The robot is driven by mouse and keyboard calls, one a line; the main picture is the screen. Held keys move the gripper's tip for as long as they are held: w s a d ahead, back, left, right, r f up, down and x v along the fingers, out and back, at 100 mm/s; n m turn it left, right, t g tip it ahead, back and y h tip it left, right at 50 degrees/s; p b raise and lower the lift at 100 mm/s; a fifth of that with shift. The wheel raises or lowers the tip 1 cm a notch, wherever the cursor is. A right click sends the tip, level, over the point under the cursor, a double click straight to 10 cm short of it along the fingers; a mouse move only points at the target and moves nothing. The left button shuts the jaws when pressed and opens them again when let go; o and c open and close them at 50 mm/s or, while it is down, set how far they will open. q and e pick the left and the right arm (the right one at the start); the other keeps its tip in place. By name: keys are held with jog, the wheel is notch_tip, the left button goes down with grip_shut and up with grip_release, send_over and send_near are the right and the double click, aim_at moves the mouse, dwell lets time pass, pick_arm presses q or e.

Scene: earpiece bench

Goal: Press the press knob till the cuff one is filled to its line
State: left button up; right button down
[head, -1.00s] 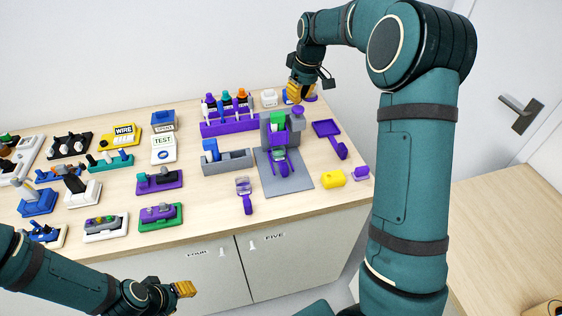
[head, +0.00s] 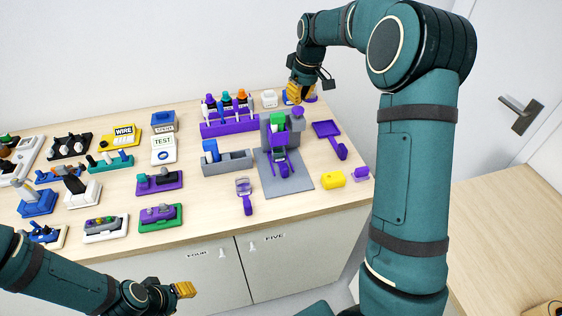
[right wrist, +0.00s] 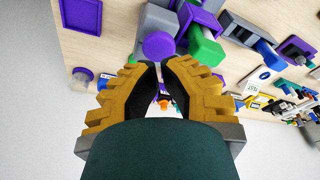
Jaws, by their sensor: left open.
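The grey press (head: 266,135) stands at the right of the bench on a grey plate (head: 296,186), with a green part and a purple press knob (head: 298,111) on top. The knob also shows in the right wrist view (right wrist: 158,45), just beyond my right fingertips. My right gripper (head: 294,97) is above and behind the knob; its fingertips (right wrist: 158,65) nearly meet, with nothing seen between them. A small purple-handled cuff (head: 284,170) sits under the press; its fill level and line are too small to read. My left gripper (head: 188,289) is open and empty, low before the cabinet.
A clear piece with a purple handle (head: 245,192) lies left of the plate. A grey bin (head: 236,162) and purple rack (head: 228,127) stand left of the press.

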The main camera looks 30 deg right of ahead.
aim_at(298, 109)
jog(key=shift+f+b, duration=1.3)
jog(key=shift+f, duration=1)
jog(key=shift+r, duration=0.2)
jog(key=shift+r+p, duration=2.95)
jog(key=shift+r, duration=0.5)
jog(key=shift+f, duration=0.1)
